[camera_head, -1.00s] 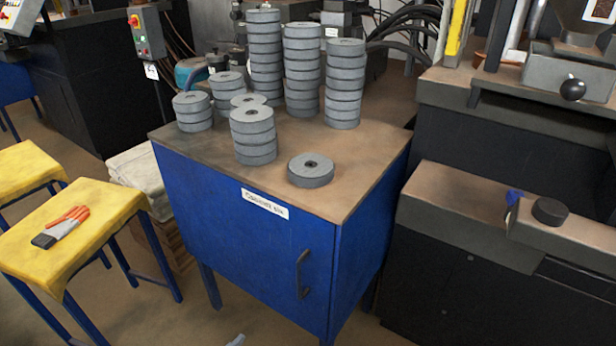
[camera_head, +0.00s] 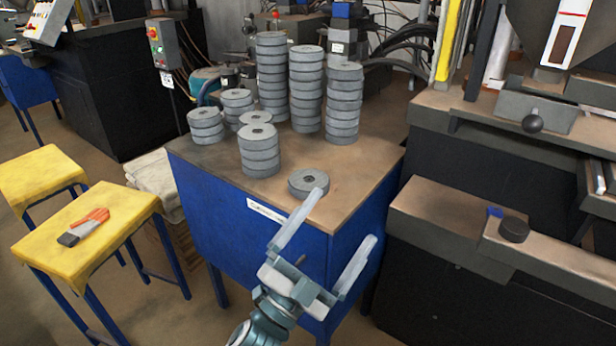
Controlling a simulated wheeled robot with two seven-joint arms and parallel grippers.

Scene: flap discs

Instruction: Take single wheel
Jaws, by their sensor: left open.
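A single grey wheel (camera_head: 303,184) with a dark centre hole lies flat near the front of the brown cabinet top (camera_head: 355,175). Several stacks of like wheels stand behind it, the nearest stack (camera_head: 259,158) just to its left. My left gripper (camera_head: 346,215) is in the lower middle, open and empty, its two pale fingers spread. In the picture one fingertip overlaps the front right edge of the single wheel; I cannot tell whether they touch. My right gripper is not in view.
The blue cabinet (camera_head: 215,205) carries the wheels. Yellow-topped stools (camera_head: 125,205) stand at left, one with an orange-handled tool (camera_head: 84,227). A dark machine (camera_head: 450,250) stands close at right, with a black round piece (camera_head: 513,230) on its ledge. The cabinet top right of the single wheel is clear.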

